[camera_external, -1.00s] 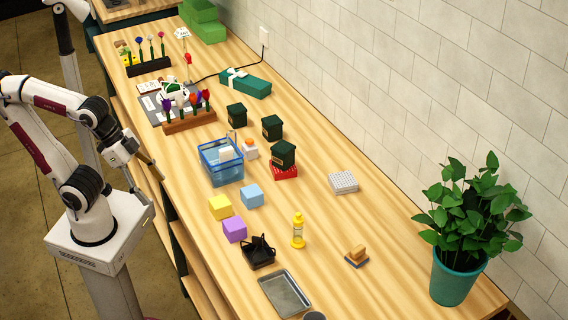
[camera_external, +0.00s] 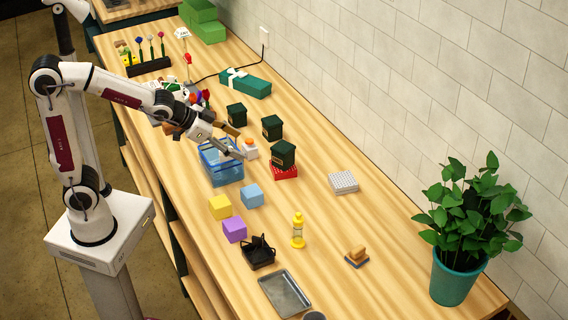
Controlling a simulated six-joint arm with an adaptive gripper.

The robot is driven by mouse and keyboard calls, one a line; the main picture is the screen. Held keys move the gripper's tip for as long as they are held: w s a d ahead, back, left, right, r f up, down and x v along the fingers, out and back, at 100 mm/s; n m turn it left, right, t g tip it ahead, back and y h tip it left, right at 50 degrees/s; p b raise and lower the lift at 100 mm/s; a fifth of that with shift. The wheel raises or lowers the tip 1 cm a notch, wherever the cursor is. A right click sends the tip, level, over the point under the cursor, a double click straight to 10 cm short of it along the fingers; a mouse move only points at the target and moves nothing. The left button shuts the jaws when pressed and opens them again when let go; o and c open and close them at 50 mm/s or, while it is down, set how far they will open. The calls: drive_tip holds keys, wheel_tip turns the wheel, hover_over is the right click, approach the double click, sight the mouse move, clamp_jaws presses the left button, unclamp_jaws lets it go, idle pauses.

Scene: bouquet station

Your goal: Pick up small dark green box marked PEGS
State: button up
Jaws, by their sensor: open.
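Three similar small dark green boxes with dark tops stand right of my gripper. One box (camera_external: 237,114) is at the back left, one box (camera_external: 272,127) is to its right, and one box (camera_external: 284,153) stands on a red base (camera_external: 284,172). Their markings are too small to read, so I cannot tell which says PEGS. My gripper (camera_external: 239,141) is open and empty, its fingers spread above the back edge of the blue basket. It is nearest the back left box, apart from the boxes as far as I can see.
The blue clear basket (camera_external: 222,172) stands below my gripper, with a white and orange item (camera_external: 249,149) beside it. A green gift box (camera_external: 246,83) lies behind. The table right of the boxes is mostly clear.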

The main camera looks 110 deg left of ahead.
drive_tip(key=a+f+n+y, duration=0.1)
drive_tip(key=a+f, duration=0.1)
drive_tip(key=a, duration=0.7)
drive_tip(key=a+f+n+y, duration=0.1)
drive_tip(key=a+f, duration=0.2)
drive_tip(key=a, duration=0.6)
drive_tip(key=n+t+y, duration=0.1)
drive_tip(key=n+y, duration=0.1)
approach(267, 121)
drive_tip(key=x, duration=0.4)
drive_tip(key=shift+w+a, duration=0.1)
drive_tip(key=shift+a, duration=0.1)
drive_tip(key=shift+f, duration=0.1)
drive_tip(key=shift+x, duration=1.3)
drive_tip(key=shift+w, duration=0.1)
drive_tip(key=shift+x, duration=2.5)
drive_tip(key=shift+d, duration=0.1)
drive_tip(key=shift+c, duration=0.4)
drive_tip(key=c, duration=1.2)
